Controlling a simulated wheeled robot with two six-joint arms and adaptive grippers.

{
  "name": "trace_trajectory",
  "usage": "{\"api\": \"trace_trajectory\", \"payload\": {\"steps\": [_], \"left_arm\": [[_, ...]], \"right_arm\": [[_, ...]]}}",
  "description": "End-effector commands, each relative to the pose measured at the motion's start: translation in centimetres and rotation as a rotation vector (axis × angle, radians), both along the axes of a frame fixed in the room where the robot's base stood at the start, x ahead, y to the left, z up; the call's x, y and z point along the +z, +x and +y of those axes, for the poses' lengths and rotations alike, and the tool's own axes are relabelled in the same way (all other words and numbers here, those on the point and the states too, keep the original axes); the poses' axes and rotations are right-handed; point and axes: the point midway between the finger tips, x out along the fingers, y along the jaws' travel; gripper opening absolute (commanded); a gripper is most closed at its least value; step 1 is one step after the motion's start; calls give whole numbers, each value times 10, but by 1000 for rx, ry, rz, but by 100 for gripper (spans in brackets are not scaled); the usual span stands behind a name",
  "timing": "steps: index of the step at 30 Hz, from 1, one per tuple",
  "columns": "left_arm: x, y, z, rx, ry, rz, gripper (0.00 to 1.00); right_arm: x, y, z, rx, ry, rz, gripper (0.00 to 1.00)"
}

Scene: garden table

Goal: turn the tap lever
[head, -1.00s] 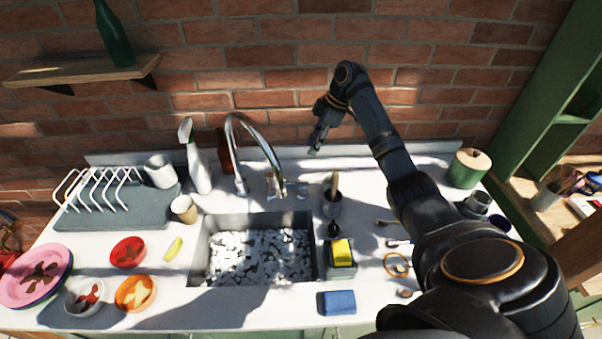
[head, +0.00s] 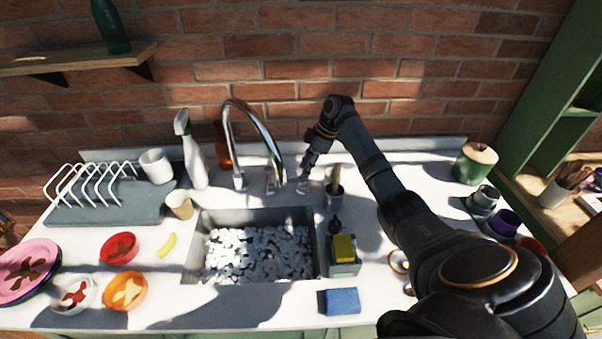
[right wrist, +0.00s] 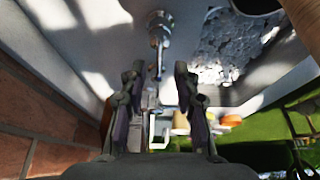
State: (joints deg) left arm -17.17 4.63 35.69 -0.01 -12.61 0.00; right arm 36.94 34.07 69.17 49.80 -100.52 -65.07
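The chrome tap (head: 262,125) stands behind the sink, its curved spout arching over the basin. The small chrome tap lever (head: 303,187) is on the counter to the right of the tap's base, partly hidden by my gripper. It seems to be the chrome piece with a round base (right wrist: 160,32) in the right wrist view. My right gripper (head: 303,178) is pointing down close to this lever. In the right wrist view its two fingers (right wrist: 160,75) are apart, with the chrome stem showing between them; contact cannot be told. My left gripper is not in view.
The sink (head: 195,240) holds many pale pebble-like pieces. A pot with a brush (head: 334,192) stands just right of the lever. A spray bottle (head: 194,155) and dish rack (head: 100,205) are to the left. The brick wall is close behind.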

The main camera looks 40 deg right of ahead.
Motion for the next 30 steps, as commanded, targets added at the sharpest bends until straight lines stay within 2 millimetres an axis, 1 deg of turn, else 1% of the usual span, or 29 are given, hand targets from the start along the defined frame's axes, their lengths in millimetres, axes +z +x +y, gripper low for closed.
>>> {"api": "trace_trajectory", "payload": {"steps": [1,3,7,11,17,20,24,30], "left_arm": [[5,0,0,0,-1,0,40],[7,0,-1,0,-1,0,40],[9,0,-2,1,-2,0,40],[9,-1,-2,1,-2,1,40],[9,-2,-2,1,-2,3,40],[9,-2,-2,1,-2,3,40],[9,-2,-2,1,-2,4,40],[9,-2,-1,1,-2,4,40]], "right_arm": [[-7,2,4,1,4,2,31],[-18,4,8,0,2,1,31],[-33,7,12,0,0,1,31],[-38,8,14,0,0,-1,31],[-39,8,14,0,0,-1,31],[-39,8,14,0,0,-1,19],[-39,8,13,0,-1,0,0],[-39,8,13,0,0,1,0]]}}
